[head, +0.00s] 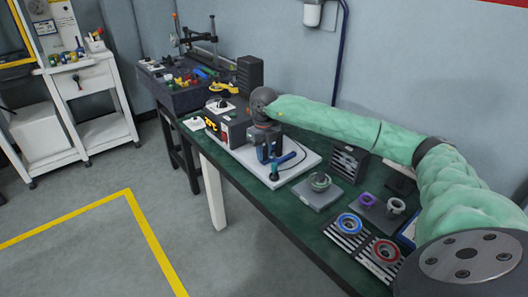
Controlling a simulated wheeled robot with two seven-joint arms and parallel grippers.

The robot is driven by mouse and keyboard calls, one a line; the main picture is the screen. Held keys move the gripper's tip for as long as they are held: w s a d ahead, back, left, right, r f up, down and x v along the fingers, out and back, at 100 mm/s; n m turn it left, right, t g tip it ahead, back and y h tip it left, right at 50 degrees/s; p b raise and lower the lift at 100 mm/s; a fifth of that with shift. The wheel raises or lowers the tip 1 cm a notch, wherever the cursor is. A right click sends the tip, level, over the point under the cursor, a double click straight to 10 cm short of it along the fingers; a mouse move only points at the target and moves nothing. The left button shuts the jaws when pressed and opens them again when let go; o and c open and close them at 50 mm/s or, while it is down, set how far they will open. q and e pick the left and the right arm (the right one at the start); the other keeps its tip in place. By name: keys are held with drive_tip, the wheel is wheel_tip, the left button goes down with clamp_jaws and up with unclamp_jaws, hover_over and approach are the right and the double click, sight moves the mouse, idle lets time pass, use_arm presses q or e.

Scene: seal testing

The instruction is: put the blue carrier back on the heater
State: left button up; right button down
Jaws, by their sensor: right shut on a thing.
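My right gripper (267,154) reaches in from the right over the white base plate. It is shut at a small blue-handled part (285,158), beside a dark green upright piece; the exact grip is partly hidden by the fingers. A blue ring, likely the blue carrier (349,223), lies flat on a striped rack at the front right, apart from the gripper. A grey block, perhaps the heater (309,198), stands between them with a greenish-grey ring (320,182) on it. My left gripper is not in view.
A red ring (385,251) lies beside the blue one. A purple ring (367,199) and a pale ring (396,206) sit behind.

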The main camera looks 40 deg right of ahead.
idle(0.3)
drive_tip(key=c, duration=1.1)
unclamp_jaws()
drive_tip(key=shift+r+p, duration=2.25)
drive_tip(key=shift+r, duration=3.2)
